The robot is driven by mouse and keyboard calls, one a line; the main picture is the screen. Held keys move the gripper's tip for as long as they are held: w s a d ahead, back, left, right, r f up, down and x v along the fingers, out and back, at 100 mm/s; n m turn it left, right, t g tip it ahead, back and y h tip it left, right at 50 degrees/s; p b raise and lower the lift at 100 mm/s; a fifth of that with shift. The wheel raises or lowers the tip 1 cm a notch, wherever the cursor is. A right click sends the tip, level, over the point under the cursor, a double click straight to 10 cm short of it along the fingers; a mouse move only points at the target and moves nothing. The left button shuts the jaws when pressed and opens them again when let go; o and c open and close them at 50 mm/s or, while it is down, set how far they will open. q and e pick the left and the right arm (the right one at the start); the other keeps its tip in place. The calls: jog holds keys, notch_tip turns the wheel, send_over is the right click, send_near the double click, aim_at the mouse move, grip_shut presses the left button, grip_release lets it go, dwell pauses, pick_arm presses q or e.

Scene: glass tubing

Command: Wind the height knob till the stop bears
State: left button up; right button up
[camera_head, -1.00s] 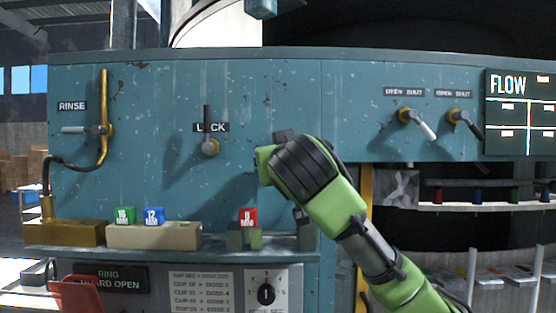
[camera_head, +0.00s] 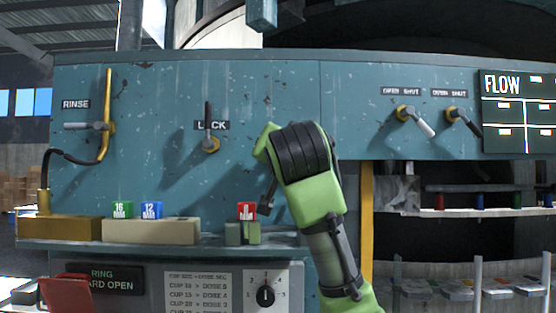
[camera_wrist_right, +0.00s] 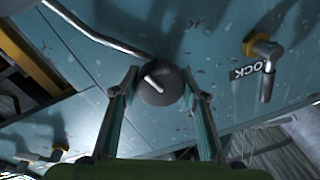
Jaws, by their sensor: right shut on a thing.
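A dark round knob (camera_wrist_right: 160,92) with a pale bar across its face sits on the blue panel in the right wrist view. The two fingers of my right gripper (camera_wrist_right: 161,76) are on either side of it and shut on it. In the head view my right arm's green and black wrist hides the knob and the fingertips. A blue block (camera_head: 262,14) hangs at the top edge of the head view, above the panel. I cannot tell whether it is the stop or whether it touches anything. My left gripper is not in view.
Left of my right arm is a lever labelled LOCK (camera_head: 210,143). A RINSE tap (camera_head: 105,125) is at far left. Two valve levers (camera_head: 412,118) and a FLOW board (camera_head: 517,112) are at right. Numbered cubes (camera_head: 150,210) stand on the ledge below.

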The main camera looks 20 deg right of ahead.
jog(key=shift+r, duration=0.15)
dwell(0.3)
jog(key=o, duration=1.1)
jog(key=shift+s, duration=0.1)
jog(key=v, duration=1.2)
jog(key=shift+o, duration=0.2)
